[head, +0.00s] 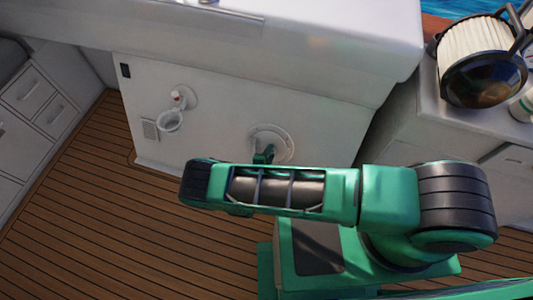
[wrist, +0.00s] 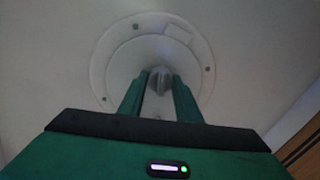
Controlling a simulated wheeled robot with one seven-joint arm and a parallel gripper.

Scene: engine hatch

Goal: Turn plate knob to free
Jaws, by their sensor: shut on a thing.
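The round white plate (wrist: 120,48) is set in the white panel, with screws near its rim and a small rectangular label near its top. It also shows in the head view (head: 286,137), partly hidden by my arm. The grey plate knob (wrist: 161,78) stands at the middle of the plate. My gripper (wrist: 160,88) is shut on the knob, with a green finger on either side of it. In the head view my gripper (head: 265,154) reaches the plate from the front. The knob itself is hard to make out there.
A white fitting with a ring-shaped cup (head: 170,121) sticks out of the panel left of the plate. A white counter overhangs the panel. Wooden floor at left is clear.

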